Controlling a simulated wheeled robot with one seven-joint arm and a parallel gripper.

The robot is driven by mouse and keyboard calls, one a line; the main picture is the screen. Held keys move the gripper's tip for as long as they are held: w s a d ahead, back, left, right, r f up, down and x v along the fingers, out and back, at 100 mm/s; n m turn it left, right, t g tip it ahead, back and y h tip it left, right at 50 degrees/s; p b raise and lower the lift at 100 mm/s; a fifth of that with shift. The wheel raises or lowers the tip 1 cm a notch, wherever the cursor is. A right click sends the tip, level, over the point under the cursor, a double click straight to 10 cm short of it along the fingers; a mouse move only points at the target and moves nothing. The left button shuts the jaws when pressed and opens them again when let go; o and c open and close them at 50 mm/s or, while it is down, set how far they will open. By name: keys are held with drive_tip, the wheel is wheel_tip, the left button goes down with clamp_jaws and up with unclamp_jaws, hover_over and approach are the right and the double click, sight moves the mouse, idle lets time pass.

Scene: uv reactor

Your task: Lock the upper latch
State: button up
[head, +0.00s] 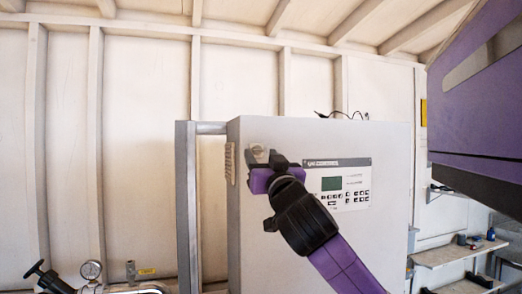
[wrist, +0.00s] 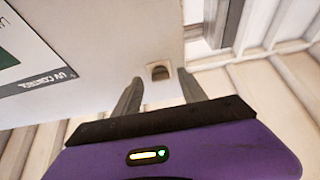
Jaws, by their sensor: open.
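The upper latch (wrist: 159,73) is a small dark piece on a pale square plate near the cabinet's edge in the wrist view. In the head view a small grey latch part (head: 257,153) shows at the cabinet's upper left, partly hidden behind my gripper. My gripper (head: 266,166) is in front of the upper left of the grey UV control cabinet (head: 370,240). In the wrist view my gripper (wrist: 160,80) has its two fingers apart, with the latch seen between their tips. The fingers look empty. I cannot tell whether they touch the latch.
A control panel (head: 337,185) with a green screen and buttons lies just right of my gripper. A grey upright frame (head: 187,210) stands left of the cabinet. A gauge and valve (head: 91,270) are at the lower left. Shelves (head: 459,251) are at the right.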

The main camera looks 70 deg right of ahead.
drive_tip(key=shift+w+d+r, duration=0.2)
drive_tip(key=shift+w+d, duration=0.1)
drive_tip(key=shift+d, duration=0.05)
clamp_jaws()
